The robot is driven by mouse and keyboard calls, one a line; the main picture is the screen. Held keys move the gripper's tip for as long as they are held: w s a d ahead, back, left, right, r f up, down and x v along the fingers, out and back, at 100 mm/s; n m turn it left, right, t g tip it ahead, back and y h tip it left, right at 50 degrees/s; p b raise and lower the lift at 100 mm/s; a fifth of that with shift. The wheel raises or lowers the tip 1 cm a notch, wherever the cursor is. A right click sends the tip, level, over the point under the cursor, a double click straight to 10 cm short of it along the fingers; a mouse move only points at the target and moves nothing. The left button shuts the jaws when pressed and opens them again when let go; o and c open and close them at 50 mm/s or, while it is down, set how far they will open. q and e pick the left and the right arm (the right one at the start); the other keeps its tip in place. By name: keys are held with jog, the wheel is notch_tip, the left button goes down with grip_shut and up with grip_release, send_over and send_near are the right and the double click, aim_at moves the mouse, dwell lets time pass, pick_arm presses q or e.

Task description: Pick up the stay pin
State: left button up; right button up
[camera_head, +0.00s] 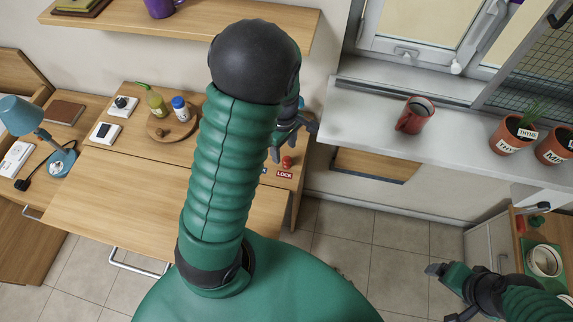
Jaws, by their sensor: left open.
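A small red knob (287,162), which looks like the stay pin, stands upright on the right end of the wooden worktop, just behind a red LOCK label (285,175). My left gripper (295,143) is open and empty, close above and behind the red knob in the picture. I cannot tell the exact gap between them. My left forearm hides part of the worktop to the left of the knob and part of the gripper's wrist. My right gripper (442,292) is at the lower right, far from the knob, with its fingers apart and nothing between them.
A round wooden board (172,128) with a bottle and a jar stands left of my forearm. A red mug (414,115) and potted herbs (511,135) stand on the grey sill (350,118). A wooden shelf (120,30) overhangs the back. Tiled floor lies open at centre right.

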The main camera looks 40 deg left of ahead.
aim_at(288, 161)
pick_arm(q)
jog(key=f, duration=0.1)
jog(key=w+f, duration=0.1)
jog(key=f, duration=0.3)
jog(key=shift+w+b, duration=0.25)
jog(key=shift+b, duration=0.05)
jog(key=f, duration=0.3)
jog(key=shift+s+d+f+b, duration=0.1)
jog(key=shift+d+f+b, duration=0.15)
jog(key=shift+d+b, duration=0.1)
jog(key=shift+f, duration=0.3)
jog(key=shift+a+f, duration=0.2)
jog(key=shift+a, duration=0.25)
jog(key=shift+c, duration=0.7)
jog(key=shift+d, duration=0.1)
grip_shut()
pick_arm(e)
jog(key=shift+x, duration=1.2)
